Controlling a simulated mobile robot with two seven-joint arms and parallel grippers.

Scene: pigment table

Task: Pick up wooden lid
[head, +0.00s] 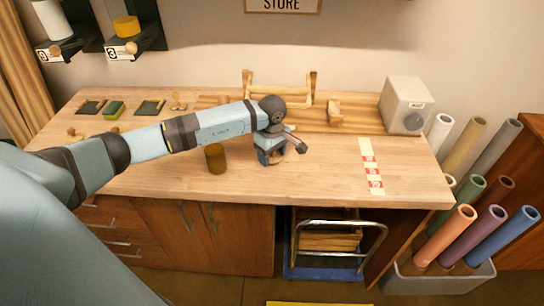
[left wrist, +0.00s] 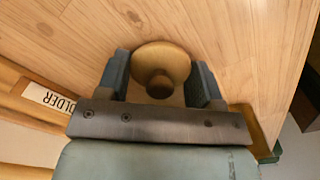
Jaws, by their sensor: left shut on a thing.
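The wooden lid (left wrist: 165,58), a round light-brown disc with a darker knob at its middle, sits between the two fingers of my left gripper (left wrist: 161,80) in the left wrist view. The gripper is shut on it, one finger on each side. In the head view my left gripper (head: 272,156) points down at the middle of the table, and it mostly hides the lid there. I cannot tell whether the lid touches the table top. My right gripper is not in view.
A brown cylindrical jar (head: 215,158) stands just left of the gripper on the wooden table (head: 320,180). Behind are a wooden rack (head: 311,90) and a small wooden block (head: 335,113). A grey box (head: 405,104) and a red-and-white strip (head: 371,166) are on the right.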

